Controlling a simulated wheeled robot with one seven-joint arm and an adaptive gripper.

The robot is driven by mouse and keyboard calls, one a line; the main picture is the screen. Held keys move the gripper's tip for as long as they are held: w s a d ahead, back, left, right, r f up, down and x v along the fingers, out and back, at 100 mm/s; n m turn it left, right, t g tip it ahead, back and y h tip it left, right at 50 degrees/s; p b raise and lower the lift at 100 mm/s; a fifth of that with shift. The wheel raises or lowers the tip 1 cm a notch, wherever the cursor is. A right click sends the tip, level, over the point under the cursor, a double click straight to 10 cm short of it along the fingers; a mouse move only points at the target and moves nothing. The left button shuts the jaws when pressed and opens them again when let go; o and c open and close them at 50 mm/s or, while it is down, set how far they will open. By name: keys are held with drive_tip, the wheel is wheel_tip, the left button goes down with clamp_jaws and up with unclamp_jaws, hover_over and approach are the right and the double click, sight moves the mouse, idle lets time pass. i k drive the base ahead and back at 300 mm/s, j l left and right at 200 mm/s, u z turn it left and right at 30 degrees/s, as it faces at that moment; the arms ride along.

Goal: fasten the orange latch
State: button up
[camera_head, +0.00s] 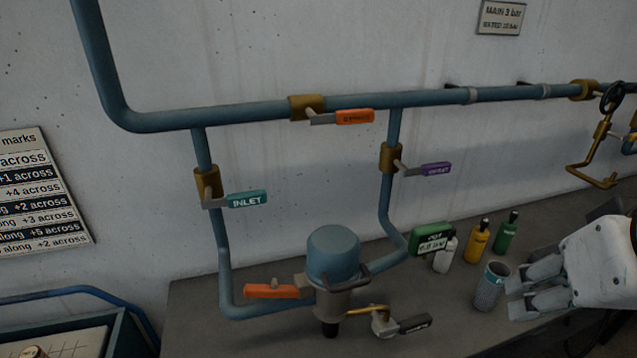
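The orange latch (272,291) is a flat bar on the left of the blue-capped strainer body (334,256), low on the pipe loop. It lies about level, its right end near the grey-brown collar; I cannot tell whether it is hooked. My gripper (516,290) is at the right edge, pointing left over the bench, well right of the latch. Its two fingers are apart with nothing visible held between them. A grey mesh cylinder (490,288) stands just left of the fingertips; I cannot tell if they touch it.
An orange bypass handle (355,117), teal INLET handle (247,199) and purple handle (434,169) stick out from the pipes. A black drain lever (414,325) and green tag (431,239) are by the strainer. Small bottles (477,241) stand behind the cylinder. Bare bench (205,325) lies left.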

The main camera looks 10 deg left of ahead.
sight(272, 291)
drive_tip(key=u, duration=1.05)
drive_tip(key=z, duration=1.25)
drive_tip(key=j+u, duration=0.15)
drive_tip(key=u, duration=0.2)
drive_tip(key=j+u, duration=0.1)
drive_tip(key=u, duration=0.25)
drive_tip(key=j+u, duration=0.15)
drive_tip(key=u, duration=0.2)
drive_tip(key=k+l+z, duration=0.1)
drive_tip(key=l, duration=0.2)
drive_tip(key=k+l+z, duration=0.25)
drive_tip(key=l, duration=0.4)
drive_tip(key=k+l+z, duration=0.1)
drive_tip(key=k+l, duration=0.15)
